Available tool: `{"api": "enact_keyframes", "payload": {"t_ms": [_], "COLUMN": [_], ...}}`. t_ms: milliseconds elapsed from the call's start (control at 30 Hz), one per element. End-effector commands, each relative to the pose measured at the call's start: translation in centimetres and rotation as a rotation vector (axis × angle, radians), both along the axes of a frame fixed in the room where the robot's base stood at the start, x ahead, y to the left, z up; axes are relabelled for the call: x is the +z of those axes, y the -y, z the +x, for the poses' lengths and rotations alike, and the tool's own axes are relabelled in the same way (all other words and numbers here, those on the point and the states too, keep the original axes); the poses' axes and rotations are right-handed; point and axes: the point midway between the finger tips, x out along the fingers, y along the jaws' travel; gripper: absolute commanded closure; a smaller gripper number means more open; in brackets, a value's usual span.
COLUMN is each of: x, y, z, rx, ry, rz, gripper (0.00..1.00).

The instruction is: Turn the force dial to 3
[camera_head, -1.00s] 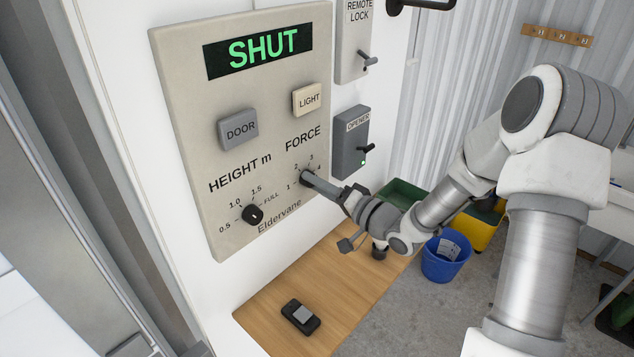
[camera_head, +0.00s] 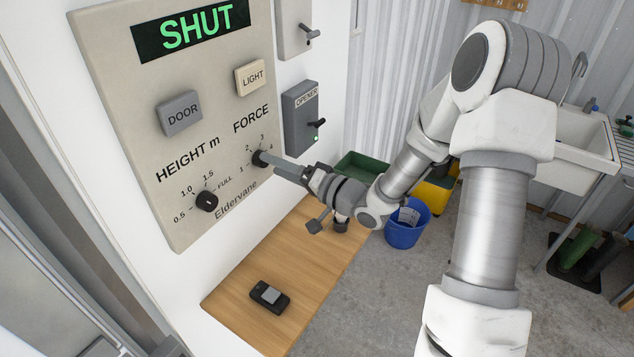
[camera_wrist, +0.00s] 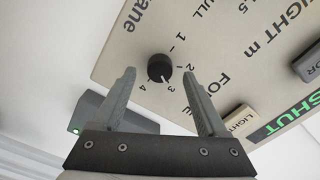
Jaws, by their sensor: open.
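The black force dial (camera_head: 259,158) is on the beige control panel (camera_head: 130,90), at the lower right under FORCE. In the wrist view the dial (camera_wrist: 159,67) shows a white mark pointing at about the 3. My gripper (camera_wrist: 158,74) is open, with one finger on either side of the dial in the picture and gaps between. In the head view my gripper (camera_head: 272,161) has its fingertips at the dial, partly covering it. I cannot tell exactly how far the tips are from the panel face.
The height dial (camera_head: 207,201) is left of the force dial. The DOOR (camera_head: 180,113) and LIGHT (camera_head: 250,77) buttons are above. An opener box (camera_head: 300,118) is right of the panel. A wooden shelf (camera_head: 230,295) below bears a black device (camera_head: 269,297).

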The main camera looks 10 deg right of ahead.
Motion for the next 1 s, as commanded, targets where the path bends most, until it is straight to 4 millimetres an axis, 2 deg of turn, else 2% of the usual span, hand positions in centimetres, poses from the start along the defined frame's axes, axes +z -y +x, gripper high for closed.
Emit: {"api": "enact_keyframes", "payload": {"t_ms": [300, 500, 733, 1000], "x": [-0.2, -0.1, 0.0, 0.0], "y": [5.7, 8.7, 10.5, 10.7], "z": [-5.5, -8.5, -10.4, -10.7], "rx": [-0.006, -0.005, -0.001, 0.0], "ry": [0.0, -0.001, 0.0, 0.0], "rz": [-0.001, -0.001, 0.0, 0.001], "gripper": [0.25, 0.25, 0.25, 0.25]}}
